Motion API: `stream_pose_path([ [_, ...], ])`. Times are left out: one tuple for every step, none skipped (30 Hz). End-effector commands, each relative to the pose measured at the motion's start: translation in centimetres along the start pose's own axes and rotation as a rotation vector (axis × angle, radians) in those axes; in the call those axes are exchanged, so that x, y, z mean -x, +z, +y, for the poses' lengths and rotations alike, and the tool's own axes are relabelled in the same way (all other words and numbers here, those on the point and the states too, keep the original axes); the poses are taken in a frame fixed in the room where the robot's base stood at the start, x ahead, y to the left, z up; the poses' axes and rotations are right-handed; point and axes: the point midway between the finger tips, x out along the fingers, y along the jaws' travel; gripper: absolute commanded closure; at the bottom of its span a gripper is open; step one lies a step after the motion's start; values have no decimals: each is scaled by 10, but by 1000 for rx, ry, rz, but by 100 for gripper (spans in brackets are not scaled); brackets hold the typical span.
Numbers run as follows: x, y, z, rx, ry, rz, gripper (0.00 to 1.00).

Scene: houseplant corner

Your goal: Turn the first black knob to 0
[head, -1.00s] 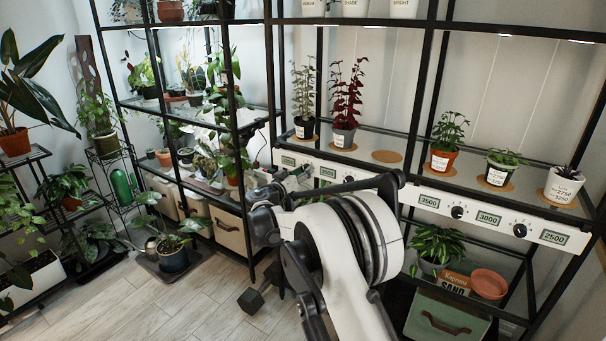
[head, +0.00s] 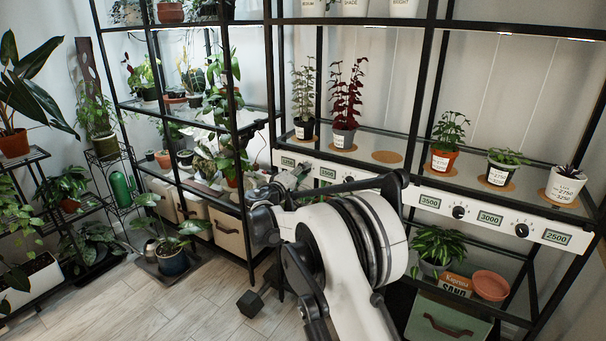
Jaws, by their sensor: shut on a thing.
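The white control strip (head: 408,187) runs along the front of the plant shelf, with green number displays and black knobs. My gripper (head: 302,170) is at the left end of the strip, between the first display (head: 287,162) and the second display (head: 328,173). It is shut on the first black knob, which its fingers and my arm hide. The knob's pointer cannot be seen. Farther right, one black knob (head: 459,212) sits between the 3500 and 3000 displays, and another knob (head: 522,230) sits between 3000 and 2500.
My arm covers the middle of the strip. Potted plants stand above it, including a red-leaved one (head: 345,107) and a green one in terracotta (head: 447,142). A black upright post (head: 272,95) is close left of my gripper. A bag of sand (head: 457,284) is on the lower shelf.

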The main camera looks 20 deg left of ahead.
Motion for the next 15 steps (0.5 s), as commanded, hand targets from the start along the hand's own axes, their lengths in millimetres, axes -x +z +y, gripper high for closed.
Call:
stream_pose_path([
  [0,0,-1,28,-1,-1,100],
  [0,0,-1,46,-1,-1,100],
  [0,0,-1,66,-1,-1,100],
  [0,0,0,81,-1,-1,100],
  [0,0,0,94,-1,-1,100],
  [0,0,0,111,-1,-1,100],
  [0,0,0,121,-1,-1,100],
  [0,0,0,132,-1,-1,100],
  [0,0,0,143,-1,-1,100],
  [0,0,0,150,-1,-1,100],
  [0,0,0,157,-1,-1,100],
  [0,0,0,164,-1,-1,100],
  [0,0,0,169,-1,-1,100],
  [0,0,0,172,-1,-1,100],
  [0,0,0,175,-1,-1,100],
])
